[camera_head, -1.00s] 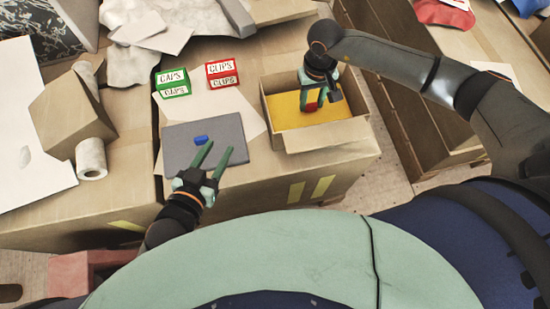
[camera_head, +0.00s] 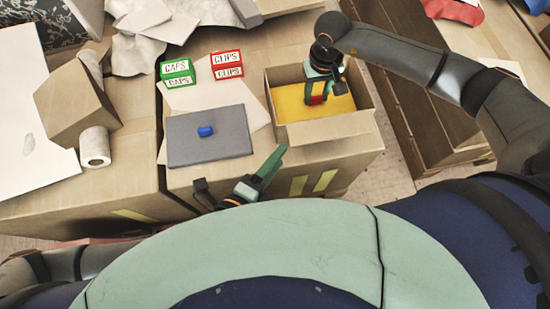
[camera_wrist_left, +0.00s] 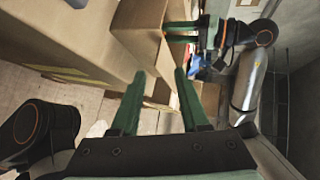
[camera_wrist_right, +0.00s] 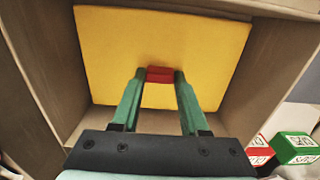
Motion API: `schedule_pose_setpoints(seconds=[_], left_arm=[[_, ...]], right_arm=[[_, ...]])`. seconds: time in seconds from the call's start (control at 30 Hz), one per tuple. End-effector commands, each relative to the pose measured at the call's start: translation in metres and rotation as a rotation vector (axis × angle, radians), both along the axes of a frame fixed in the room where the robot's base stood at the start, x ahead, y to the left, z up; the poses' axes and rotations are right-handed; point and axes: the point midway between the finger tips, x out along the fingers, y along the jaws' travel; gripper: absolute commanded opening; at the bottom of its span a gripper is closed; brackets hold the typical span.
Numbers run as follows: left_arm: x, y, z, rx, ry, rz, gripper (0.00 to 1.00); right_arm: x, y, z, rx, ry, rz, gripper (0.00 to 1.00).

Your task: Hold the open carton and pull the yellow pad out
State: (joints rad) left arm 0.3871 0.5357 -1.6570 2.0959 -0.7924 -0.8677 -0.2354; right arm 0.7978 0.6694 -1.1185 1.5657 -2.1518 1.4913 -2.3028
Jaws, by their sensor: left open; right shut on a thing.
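The open carton (camera_head: 330,132) stands at the right of the cardboard-topped work surface, with the yellow pad (camera_head: 340,104) lying flat inside it. In the right wrist view the yellow pad (camera_wrist_right: 200,45) has a red tab (camera_wrist_right: 160,75) near its middle. My right gripper (camera_head: 318,100) reaches down into the carton and is shut on the red tab; its fingertips also show in the right wrist view (camera_wrist_right: 159,78). My left gripper (camera_head: 277,163) is open and empty, in front of the surface's near edge, left of and below the carton, apart from it.
A grey slab (camera_head: 190,150) with a small blue piece (camera_head: 206,131) lies left of the carton. Behind it stand a green CAPS box (camera_head: 178,73) and a red CLIPS box (camera_head: 227,65). A white roll (camera_head: 95,147) is at the left. A brown shelf stands right of the carton.

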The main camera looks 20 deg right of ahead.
Motion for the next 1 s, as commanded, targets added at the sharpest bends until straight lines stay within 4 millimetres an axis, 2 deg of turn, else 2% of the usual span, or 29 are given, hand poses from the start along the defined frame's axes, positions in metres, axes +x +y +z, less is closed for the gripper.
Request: schedule_pose_setpoints(seconds=[0.27, 1.0], left_arm=[[0.007, -0.007, -0.004, 0.019, -0.027, -0.011, 0.45], [0.052, -0.055, -0.027, 0.016, -0.023, -0.009, 0.45]], right_arm=[[0.000, 0.000, 0.000, 0.000, -0.001, 0.000, 0.00], [0.000, 0.000, 0.000, 0.000, -0.001, 0.000, 0.00]])
